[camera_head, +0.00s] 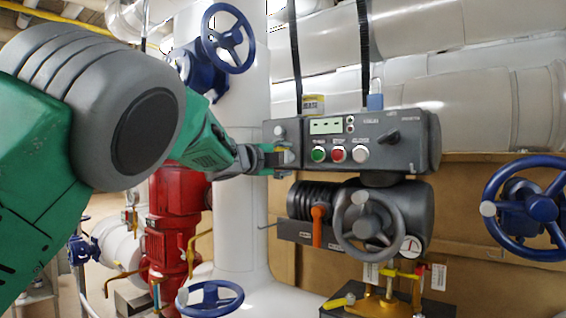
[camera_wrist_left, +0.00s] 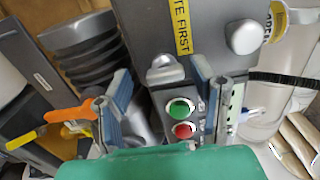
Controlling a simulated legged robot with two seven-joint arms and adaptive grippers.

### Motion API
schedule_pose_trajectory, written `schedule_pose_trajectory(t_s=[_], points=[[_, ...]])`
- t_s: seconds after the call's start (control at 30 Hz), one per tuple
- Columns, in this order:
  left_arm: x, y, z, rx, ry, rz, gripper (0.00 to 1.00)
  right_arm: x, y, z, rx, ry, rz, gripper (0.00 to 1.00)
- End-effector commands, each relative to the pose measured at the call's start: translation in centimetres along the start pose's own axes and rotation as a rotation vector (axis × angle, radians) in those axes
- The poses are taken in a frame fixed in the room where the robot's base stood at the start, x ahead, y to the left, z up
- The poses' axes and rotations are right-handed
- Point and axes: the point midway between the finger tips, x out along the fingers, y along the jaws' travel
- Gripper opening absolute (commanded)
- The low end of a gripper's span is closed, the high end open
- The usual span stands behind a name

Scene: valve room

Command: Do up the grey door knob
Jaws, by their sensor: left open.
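The dark grey control box (camera_head: 405,150) hangs in the middle of the head view. In the left wrist view, a small light-grey knob (camera_wrist_left: 166,70), which looks like the door knob, sits near the box's lower left corner beside the green button. My left gripper (camera_head: 279,158) is at this corner and mostly hides the knob in the head view. In the wrist view the open left gripper (camera_wrist_left: 160,82) has one finger on each side of the knob, with gaps showing. Whether a finger touches it I cannot tell. My right gripper is not in view.
Green (camera_head: 318,155) and red (camera_head: 338,154) buttons are close to the fingers. A round grey button (camera_wrist_left: 245,37) and yellow label (camera_wrist_left: 181,27) are above the knob. Below the box are a grey handwheel (camera_head: 369,225) and an orange lever (camera_head: 317,226). White pipes run behind.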

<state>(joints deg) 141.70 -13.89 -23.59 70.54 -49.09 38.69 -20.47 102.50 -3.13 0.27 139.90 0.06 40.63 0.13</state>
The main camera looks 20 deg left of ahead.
Motion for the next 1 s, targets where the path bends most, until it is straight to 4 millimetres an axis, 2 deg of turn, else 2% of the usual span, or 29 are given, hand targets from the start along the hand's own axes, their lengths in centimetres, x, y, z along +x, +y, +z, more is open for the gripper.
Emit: schedule_pose_trajectory(t_s=[0.17,0.5,0.7,0.83,1.0], points=[[-1.2,-0.2,0.1,0.0,-0.002,-0.001,0.52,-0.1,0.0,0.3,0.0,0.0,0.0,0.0],[-7.5,0.0,0.1,-0.001,-0.003,0.001,0.52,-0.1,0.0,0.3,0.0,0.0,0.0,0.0],[-10.6,0.2,0.1,-0.001,-0.001,0.003,0.52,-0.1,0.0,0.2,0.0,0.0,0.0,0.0],[-11.5,0.3,0.1,0.0,0.0,0.004,0.52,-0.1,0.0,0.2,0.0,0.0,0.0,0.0],[-11.8,0.3,0.0,0.0,0.001,0.003,0.52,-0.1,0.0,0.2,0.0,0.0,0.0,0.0]])
